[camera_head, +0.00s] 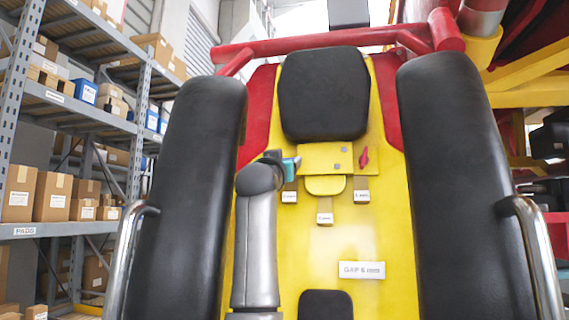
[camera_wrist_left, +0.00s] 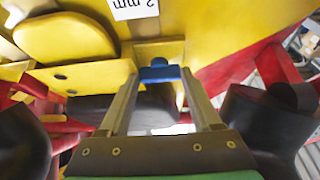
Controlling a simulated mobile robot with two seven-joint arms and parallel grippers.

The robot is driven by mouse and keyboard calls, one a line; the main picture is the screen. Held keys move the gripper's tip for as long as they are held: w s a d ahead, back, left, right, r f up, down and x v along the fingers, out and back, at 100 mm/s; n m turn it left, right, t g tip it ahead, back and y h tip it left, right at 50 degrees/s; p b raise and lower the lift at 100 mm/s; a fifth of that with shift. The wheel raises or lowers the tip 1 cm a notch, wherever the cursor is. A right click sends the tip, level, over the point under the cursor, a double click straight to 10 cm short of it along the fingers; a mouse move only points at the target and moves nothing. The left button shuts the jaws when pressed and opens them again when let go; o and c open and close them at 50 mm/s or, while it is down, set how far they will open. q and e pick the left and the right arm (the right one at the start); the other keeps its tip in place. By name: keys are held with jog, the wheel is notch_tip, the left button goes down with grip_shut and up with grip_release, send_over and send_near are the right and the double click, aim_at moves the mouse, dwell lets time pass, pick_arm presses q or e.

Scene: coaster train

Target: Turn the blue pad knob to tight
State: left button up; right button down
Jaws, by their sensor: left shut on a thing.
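The blue pad knob (camera_wrist_left: 158,73) sits on the yellow bracket below the headrest, and a bit of blue shows in the head view (camera_head: 291,164). My left gripper (camera_wrist_left: 160,80) is shut on the knob, with one finger on each side of it. In the head view, my grey left arm rises from below and its wrist hides most of the knob and the gripper. A label (camera_wrist_left: 135,8) reading "2 mm" is near the knob. I cannot tell how far the knob is turned. My right gripper is not in view.
A red knob (camera_head: 364,158) is at the bracket's right end. Black padded side bolsters (camera_head: 195,180) (camera_head: 460,180) flank the yellow seat back (camera_head: 340,240). A sign (camera_head: 361,270) seems to read "GAP 6 mm". Shelves with boxes (camera_head: 55,195) stand at left.

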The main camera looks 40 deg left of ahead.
pick_arm(q)
jog(key=o, duration=1.1)
jog(key=b+v, duration=0.6)
jog(key=v, duration=0.9)
jog(key=shift+s, duration=0.1)
